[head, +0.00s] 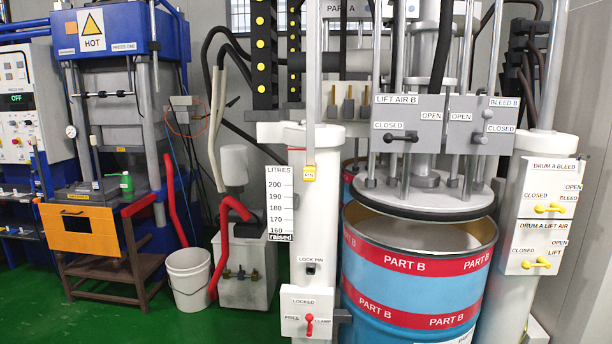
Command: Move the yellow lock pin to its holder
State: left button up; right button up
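No yellow shows clearly at that fitting. Neither of my grippers is in view.
A clamp panel (306,312) with a red lever is below the fitting. The blue PART B drum (410,290) stands open to the right, with a round plate (425,195) raised above it. A white bucket (188,280) stands on the green floor at left.

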aim_at(309, 173)
jog(key=z, duration=0.25)
jog(key=i+j+z, duration=0.15)
jog(key=j+z, duration=1.3)
jog(key=j, duration=0.45)
jog(key=k+j+z, duration=0.1)
jog(key=j, duration=0.3)
jog(key=k+j, duration=0.1)
jog(key=j, duration=0.35)
jog(key=k+j, duration=0.1)
jog(key=j, duration=0.35)
jog(key=j+z, duration=0.1)
jog(key=j, duration=0.35)
jog(key=k+j, duration=0.15)
jog(key=j, duration=0.25)
jog(key=k+j, duration=0.1)
jog(key=j, duration=0.35)
jog(key=z, duration=0.05)
